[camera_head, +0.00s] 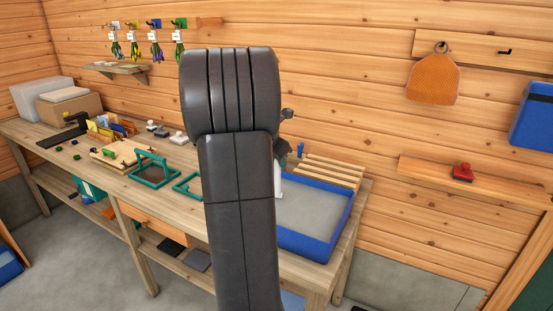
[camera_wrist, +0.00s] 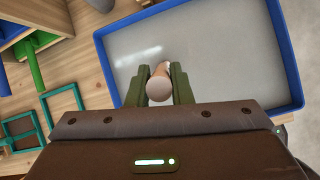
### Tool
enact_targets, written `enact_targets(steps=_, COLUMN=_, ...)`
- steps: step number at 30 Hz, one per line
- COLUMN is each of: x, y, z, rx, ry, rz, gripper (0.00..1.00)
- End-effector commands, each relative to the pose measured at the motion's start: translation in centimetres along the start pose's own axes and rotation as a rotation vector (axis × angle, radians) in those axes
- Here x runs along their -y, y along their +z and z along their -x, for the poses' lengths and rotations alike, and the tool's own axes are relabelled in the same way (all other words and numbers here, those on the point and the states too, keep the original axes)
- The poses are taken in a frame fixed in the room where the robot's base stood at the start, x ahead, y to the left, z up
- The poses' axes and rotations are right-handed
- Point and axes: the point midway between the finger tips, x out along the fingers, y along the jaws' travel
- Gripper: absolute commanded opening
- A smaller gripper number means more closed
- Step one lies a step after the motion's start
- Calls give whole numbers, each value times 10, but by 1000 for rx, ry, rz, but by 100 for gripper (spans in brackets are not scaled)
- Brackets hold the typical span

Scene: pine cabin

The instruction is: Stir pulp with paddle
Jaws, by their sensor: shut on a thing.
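My gripper (camera_wrist: 160,72) is shut on the paddle (camera_wrist: 159,87), whose rounded wooden handle end faces the wrist camera between the green fingers. In the wrist view it is over the blue vat (camera_wrist: 283,55), which holds flat grey pulp (camera_wrist: 220,50). In the head view the vat (camera_head: 303,246) stands at the right end of the workbench, with the pulp (camera_head: 308,207) inside. My dark arm hides the vat's left side and most of the gripper there. The paddle's lower end is hidden, so I cannot tell how deep it reaches.
Teal frames (camera_head: 152,171) lie on the bench left of my arm. A slatted wooden rack (camera_head: 330,172) sits behind the vat. Small dark and white items (camera_head: 178,138) stand near the wall. A wall shelf (camera_head: 415,170) with a red object (camera_head: 462,172) is at right.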

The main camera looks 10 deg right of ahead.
Motion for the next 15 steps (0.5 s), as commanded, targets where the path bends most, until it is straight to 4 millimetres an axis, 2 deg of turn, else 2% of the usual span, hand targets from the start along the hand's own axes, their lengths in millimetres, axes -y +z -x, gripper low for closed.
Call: enact_targets(steps=15, x=55, y=16, z=2, rx=0, ry=-2, rz=-3, gripper=0)
